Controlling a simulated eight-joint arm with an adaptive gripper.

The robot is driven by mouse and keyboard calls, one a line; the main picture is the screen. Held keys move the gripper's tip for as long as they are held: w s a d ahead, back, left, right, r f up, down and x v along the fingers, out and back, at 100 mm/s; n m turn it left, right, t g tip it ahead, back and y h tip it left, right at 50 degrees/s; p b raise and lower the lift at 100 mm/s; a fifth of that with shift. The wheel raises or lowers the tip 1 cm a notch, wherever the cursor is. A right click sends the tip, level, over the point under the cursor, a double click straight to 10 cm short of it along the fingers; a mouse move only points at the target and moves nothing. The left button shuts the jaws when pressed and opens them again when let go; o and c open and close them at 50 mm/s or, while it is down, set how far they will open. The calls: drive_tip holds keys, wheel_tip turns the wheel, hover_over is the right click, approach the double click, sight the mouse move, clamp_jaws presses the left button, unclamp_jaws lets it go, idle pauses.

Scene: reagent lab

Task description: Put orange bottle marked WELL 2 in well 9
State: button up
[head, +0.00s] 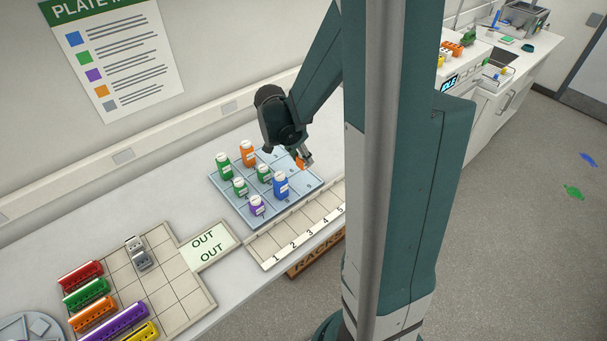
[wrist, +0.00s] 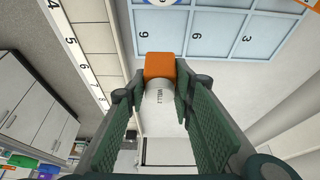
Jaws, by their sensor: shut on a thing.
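My gripper (wrist: 160,100) is shut on the orange bottle (wrist: 160,67), whose white label reads WELL 2. In the head view the bottle's orange part (head: 300,163) shows at my fingertips, near the right far side of the blue well tray (head: 235,214). In the wrist view the bottle lies just short of the tray edge (wrist: 188,58), by the well numbered 9 (wrist: 208,34). The visible parts of wells 9, 6 (wrist: 250,38) and 3 (wrist: 298,40) look empty. How high the bottle is above the tray I cannot tell.
A blue bottle (head: 281,186), a purple bottle (head: 256,207), another orange bottle (head: 247,154) and several green bottles (head: 240,188) stand in the tray. A numbered rack (head: 297,230) runs along its near side. An OUT plate (head: 207,246) lies to the left.

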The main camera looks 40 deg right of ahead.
sight(303, 164)
drive_tip(key=shift+f, duration=1.95)
drive_tip(key=shift+f, duration=2.1)
drive_tip(key=shift+f+b, duration=0.15)
drive_tip(key=shift+b, duration=0.2)
drive_tip(key=o, duration=0.9)
drive_tip(key=shift+c, duration=0.2)
drive_tip(key=shift+o, duration=0.2)
drive_tip(key=shift+r, duration=0.25)
drive_tip(key=v, duration=1.1)
drive_tip(key=shift+a+r+p, duration=0.25)
drive_tip(key=shift+r+p, duration=0.1)
drive_tip(key=shift+p, duration=0.1)
